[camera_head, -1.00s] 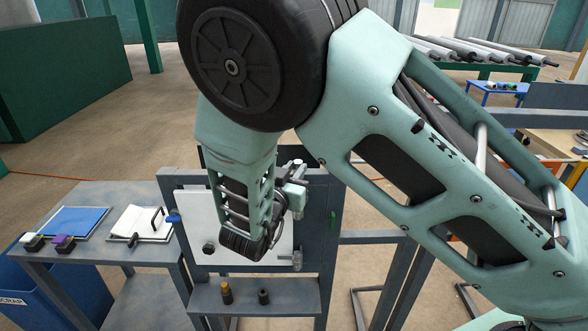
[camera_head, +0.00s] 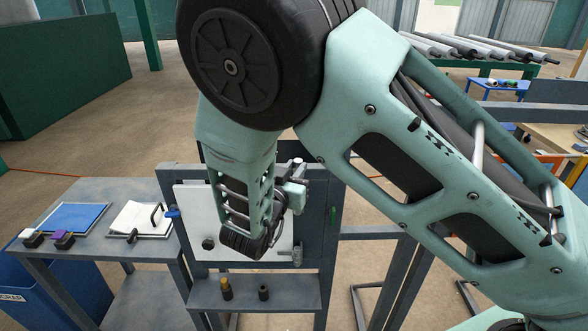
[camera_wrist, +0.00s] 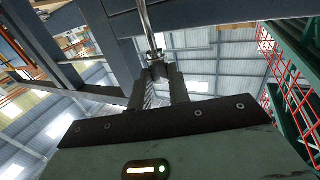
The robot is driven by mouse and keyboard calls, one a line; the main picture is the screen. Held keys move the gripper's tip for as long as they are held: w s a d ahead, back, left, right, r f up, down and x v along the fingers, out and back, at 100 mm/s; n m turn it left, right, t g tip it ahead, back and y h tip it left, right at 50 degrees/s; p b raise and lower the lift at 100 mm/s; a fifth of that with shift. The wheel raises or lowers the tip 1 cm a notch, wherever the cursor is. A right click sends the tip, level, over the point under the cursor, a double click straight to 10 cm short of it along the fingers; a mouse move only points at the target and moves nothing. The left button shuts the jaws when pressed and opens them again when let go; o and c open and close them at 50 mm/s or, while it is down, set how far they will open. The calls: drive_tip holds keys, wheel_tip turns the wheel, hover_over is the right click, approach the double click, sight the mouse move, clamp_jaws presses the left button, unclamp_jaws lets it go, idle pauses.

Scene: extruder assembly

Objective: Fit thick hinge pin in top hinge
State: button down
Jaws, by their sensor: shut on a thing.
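My gripper (camera_wrist: 160,85) is shut on a metal pin (camera_wrist: 147,25), which shows in the wrist view as a shiny rod rising from a small block between the fingers. In the head view my gripper (camera_head: 296,190) is at the upper right edge of the white panel (camera_head: 190,196), beside the dark upright frame. The top hinge is mostly hidden behind my gripper and wrist, so I cannot tell whether the pin is inside it. The lower hinge (camera_head: 297,257) shows at the panel's lower right edge.
A shelf (camera_head: 290,297) below the panel carries a dark cylinder with a yellow top (camera_head: 226,289) and a plain dark cylinder (camera_head: 263,292). A grey table (camera_head: 100,215) at left holds a blue tray (camera_head: 72,217), a white tray (camera_head: 143,220) and small dark parts.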

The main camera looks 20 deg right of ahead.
drive_tip(key=shift+f+b, duration=2.05)
drive_tip(key=shift+f, duration=0.75)
drive_tip(key=c, duration=1.3)
unclamp_jaws()
drive_tip(key=shift+r, duration=0.15)
drive_tip(key=shift+o, duration=0.3)
drive_tip(key=shift+a, duration=0.1)
drive_tip(key=b+v, duration=0.5)
drive_tip(key=v, duration=1.2)
drive_tip(key=shift+b, duration=0.3)
